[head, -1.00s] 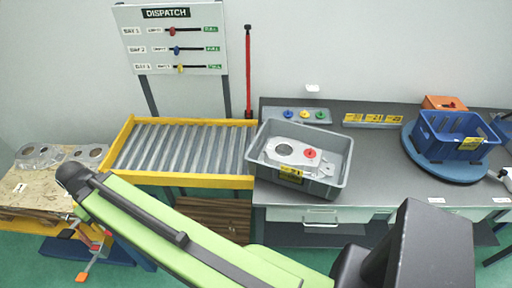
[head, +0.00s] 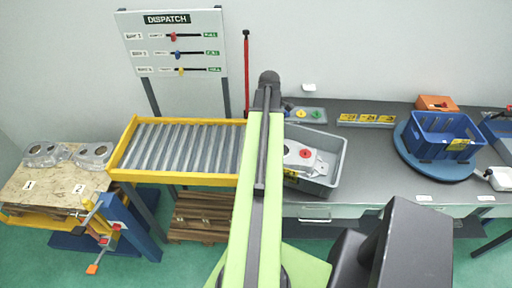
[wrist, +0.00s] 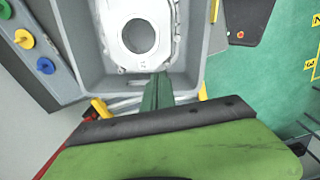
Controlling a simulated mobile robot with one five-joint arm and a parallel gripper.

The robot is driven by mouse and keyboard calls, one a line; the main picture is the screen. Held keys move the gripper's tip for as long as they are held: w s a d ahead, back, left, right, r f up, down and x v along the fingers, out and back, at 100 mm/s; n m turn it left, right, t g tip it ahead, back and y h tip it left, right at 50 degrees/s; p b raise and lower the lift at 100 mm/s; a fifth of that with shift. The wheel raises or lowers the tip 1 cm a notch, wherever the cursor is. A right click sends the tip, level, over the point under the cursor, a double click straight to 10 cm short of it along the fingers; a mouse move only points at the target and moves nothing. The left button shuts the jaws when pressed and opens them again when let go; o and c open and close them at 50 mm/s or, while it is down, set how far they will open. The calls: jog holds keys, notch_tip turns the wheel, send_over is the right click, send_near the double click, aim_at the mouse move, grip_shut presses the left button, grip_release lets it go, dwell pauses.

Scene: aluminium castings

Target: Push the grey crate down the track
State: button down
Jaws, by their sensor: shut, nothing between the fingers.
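The grey crate (head: 338,165) stands on the bench at the right end of the roller track (head: 180,148); my arm hides its left part. A metal casting (head: 305,165) with a red knob lies in it. In the wrist view the crate (wrist: 203,60) is at the top, with the casting (wrist: 140,37) inside. My gripper (wrist: 159,76) is shut and empty, seen over the crate's track-side wall. I cannot tell whether it touches the crate. The track's rollers (wrist: 125,103) and yellow rails show just below. In the head view my arm hides the gripper.
A panel with coloured knobs (head: 303,122) lies behind the crate. A blue crate (head: 422,146) stands on a round blue turntable (head: 445,174) to the right. A red post (head: 246,75) rises behind the track. Castings lie on a wooden board (head: 45,190) at far left. The track looks empty.

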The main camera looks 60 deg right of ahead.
notch_tip(320, 180, down, 11)
jog(key=b, duration=1.1)
jog(key=w, duration=0.2)
jog(key=w+a+p, duration=0.1)
jog(key=shift+w+r, duration=0.35)
jog(key=shift+w, duration=0.05)
jog(key=shift+w+a, duration=0.1)
jog(key=shift+w, duration=0.05)
jog(key=shift+a+r, duration=0.1)
jog(key=shift+r, duration=0.05)
